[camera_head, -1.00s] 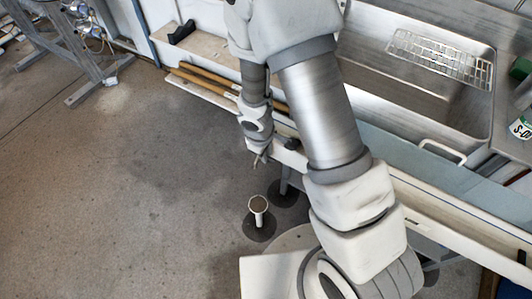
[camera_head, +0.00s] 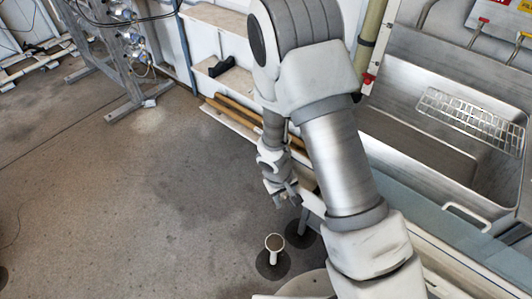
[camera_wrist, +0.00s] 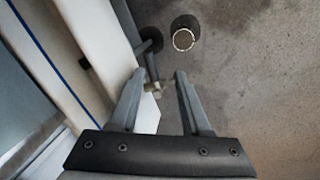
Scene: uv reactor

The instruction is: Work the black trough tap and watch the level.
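My gripper (camera_head: 286,198) points down beside the long bench front in the head view. In the wrist view its two fingers (camera_wrist: 159,78) are open and apart. A small pale brass-coloured fitting (camera_wrist: 152,88) at the end of a grey pipe (camera_wrist: 150,62) appears between or just beyond the fingertips; contact cannot be told. No clearly black tap shows; whether this fitting is the trough tap cannot be told. The steel trough (camera_head: 410,140) stands at the right in the head view, with a wire rack across its far end. Its water level cannot be made out.
A white upright pipe stub (camera_head: 275,250) stands on the floor by my gripper; its round open top shows in the wrist view (camera_wrist: 183,40).

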